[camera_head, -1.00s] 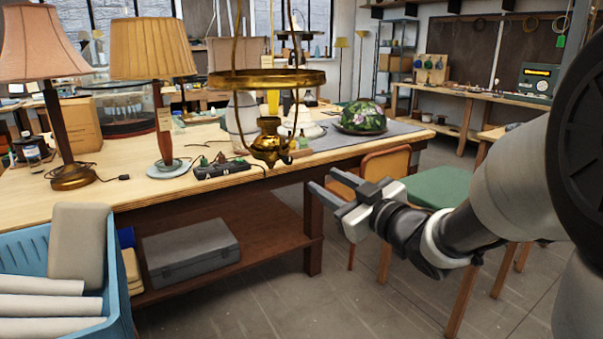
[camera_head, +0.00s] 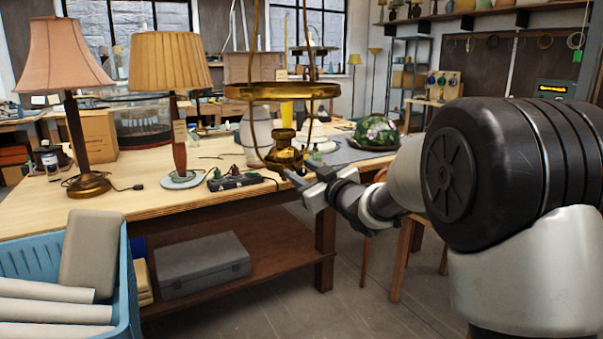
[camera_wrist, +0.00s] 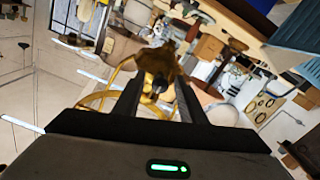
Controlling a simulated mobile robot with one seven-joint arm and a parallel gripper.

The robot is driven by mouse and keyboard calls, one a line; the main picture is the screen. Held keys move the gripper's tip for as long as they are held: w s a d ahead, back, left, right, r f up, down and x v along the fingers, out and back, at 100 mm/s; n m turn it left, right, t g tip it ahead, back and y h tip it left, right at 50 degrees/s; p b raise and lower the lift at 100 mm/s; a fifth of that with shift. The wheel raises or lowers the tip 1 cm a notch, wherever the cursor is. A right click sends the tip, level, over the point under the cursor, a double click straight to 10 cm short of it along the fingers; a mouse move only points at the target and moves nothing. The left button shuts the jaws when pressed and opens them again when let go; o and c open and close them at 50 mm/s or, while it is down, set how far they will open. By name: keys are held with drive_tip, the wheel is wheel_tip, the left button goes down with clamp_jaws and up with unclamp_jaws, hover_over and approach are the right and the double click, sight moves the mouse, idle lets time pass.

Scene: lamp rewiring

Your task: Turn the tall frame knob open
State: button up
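The tall brass lamp frame (camera_head: 282,91) hangs in front of the workbench, with a broad ring and a brass burner body (camera_head: 284,158) low in it. My gripper (camera_head: 292,175) is at the lower right of that burner, pointing at it. In the wrist view my gripper (camera_wrist: 158,88) has its two dark fingers apart. The brass body (camera_wrist: 160,62) lies just beyond the fingertips, and a small dark piece (camera_wrist: 159,85) shows between them. I cannot tell whether this piece is the knob, or whether the fingers touch it.
The workbench (camera_head: 120,212) stands behind, with a pleated-shade lamp (camera_head: 168,62), a pink-shade lamp (camera_head: 65,55), a power strip (camera_head: 238,181) and a floral glass shade (camera_head: 377,132). A blue crate (camera_head: 127,290) is at the lower left. A grey case (camera_head: 203,266) lies on the lower shelf.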

drive_tip(key=shift+w+a, duration=0.1)
drive_tip(key=shift+w, duration=0.05)
clamp_jaws()
